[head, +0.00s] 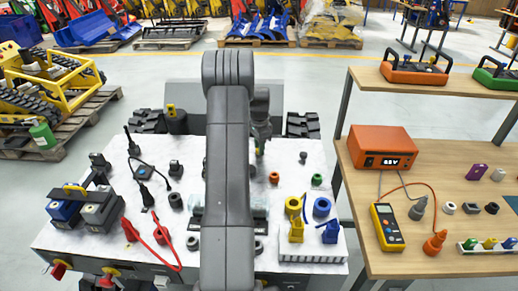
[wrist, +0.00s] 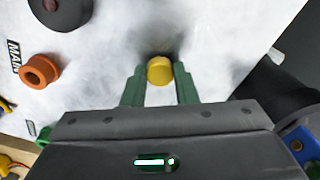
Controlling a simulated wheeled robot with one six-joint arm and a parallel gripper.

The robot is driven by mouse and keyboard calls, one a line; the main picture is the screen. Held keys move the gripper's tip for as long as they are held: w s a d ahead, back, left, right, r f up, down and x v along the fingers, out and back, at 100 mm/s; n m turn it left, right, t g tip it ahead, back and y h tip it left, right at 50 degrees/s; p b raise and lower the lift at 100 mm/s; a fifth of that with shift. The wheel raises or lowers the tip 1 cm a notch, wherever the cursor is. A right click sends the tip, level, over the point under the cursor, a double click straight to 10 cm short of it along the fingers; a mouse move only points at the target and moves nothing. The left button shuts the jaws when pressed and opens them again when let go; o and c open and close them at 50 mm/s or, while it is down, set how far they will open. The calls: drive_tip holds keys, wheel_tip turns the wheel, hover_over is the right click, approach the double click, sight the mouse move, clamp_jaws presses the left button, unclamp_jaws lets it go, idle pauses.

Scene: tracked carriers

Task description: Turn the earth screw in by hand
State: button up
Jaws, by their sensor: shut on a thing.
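My gripper (wrist: 159,80) has its two green fingers on either side of a yellow round-topped piece, which looks like the earth screw (wrist: 159,70). The fingers are shut on it, close over the white worktop (wrist: 105,60). A dark shadow lies just beyond the piece, and its lower end and any thread or hole are hidden. In the head view my gripper (head: 260,148) is by the far part of the worktop, partly hidden behind my arm, and the screw cannot be made out there.
An orange ring-shaped fitting (wrist: 40,71) stands by a "MAIN" label, with a dark round fitting (wrist: 60,10) near it. The worktop also bears red clamps (head: 160,235), black connectors and a white tray (head: 312,249). A wooden table (head: 440,190) stands at the right.

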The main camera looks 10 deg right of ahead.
drive_tip(key=m, duration=0.7)
drive_tip(key=shift+m, duration=1.2)
drive_tip(key=m, duration=0.5)
drive_tip(key=shift+r, duration=0.1)
drive_tip(key=o, duration=0.9)
drive_tip(key=shift+m, duration=0.3)
wheel_tip(320, 180, up, 14)
drive_tip(key=shift+f+b, duration=0.15)
drive_tip(key=shift+b, duration=0.2)
drive_tip(key=shift+f, duration=0.1)
